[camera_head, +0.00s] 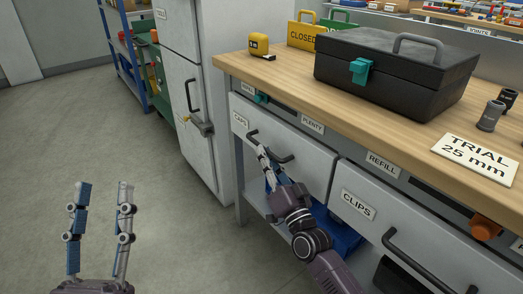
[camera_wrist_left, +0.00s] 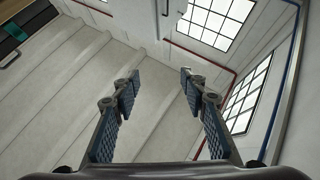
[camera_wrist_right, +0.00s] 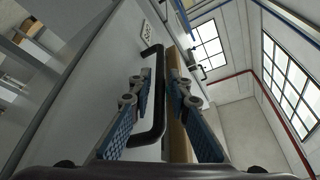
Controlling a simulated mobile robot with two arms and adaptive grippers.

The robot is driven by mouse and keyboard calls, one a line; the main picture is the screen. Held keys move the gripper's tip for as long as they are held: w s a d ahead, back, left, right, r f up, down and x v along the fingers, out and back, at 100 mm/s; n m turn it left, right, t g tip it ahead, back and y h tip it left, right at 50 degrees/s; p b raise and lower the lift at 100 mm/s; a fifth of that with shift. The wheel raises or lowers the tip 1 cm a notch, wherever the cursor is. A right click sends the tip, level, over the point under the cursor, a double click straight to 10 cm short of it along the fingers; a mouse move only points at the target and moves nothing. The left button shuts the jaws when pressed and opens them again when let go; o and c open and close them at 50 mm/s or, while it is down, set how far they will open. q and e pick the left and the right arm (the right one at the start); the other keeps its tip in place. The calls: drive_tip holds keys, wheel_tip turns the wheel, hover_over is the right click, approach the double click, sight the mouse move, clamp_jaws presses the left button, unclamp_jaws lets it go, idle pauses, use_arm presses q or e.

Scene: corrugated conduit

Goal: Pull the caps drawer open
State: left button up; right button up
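The caps drawer (camera_head: 285,152) is the left drawer under the wooden bench top, with a CAPS label at its left end. Its front shows no clear gap from the bench. Its black bar handle (camera_head: 282,158) also shows in the right wrist view (camera_wrist_right: 158,98). My left gripper (camera_head: 98,188) is open and empty over the floor at the left.
The clips drawer (camera_head: 400,225) with its own handle is to the right. A black toolbox (camera_head: 390,75), a yellow tape measure (camera_head: 259,44) and a TRIAL 25 mm sign (camera_head: 477,158) stand on the bench. A grey locker (camera_head: 190,90) is behind. Floor at the left is clear.

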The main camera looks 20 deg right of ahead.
use_arm(q)
drive_tip(key=shift+s+a+r+t+h, duration=0.2)
drive_tip(key=shift+s+r+t+h, duration=0.3)
drive_tip(key=shift+s+r+t, duration=0.65)
use_arm(e)
drive_tip(key=shift+x, duration=1.7)
use_arm(q)
drive_tip(key=shift+s+r+g, duration=0.2)
drive_tip(key=shift+r+g, duration=0.05)
use_arm(e)
clamp_jaws()
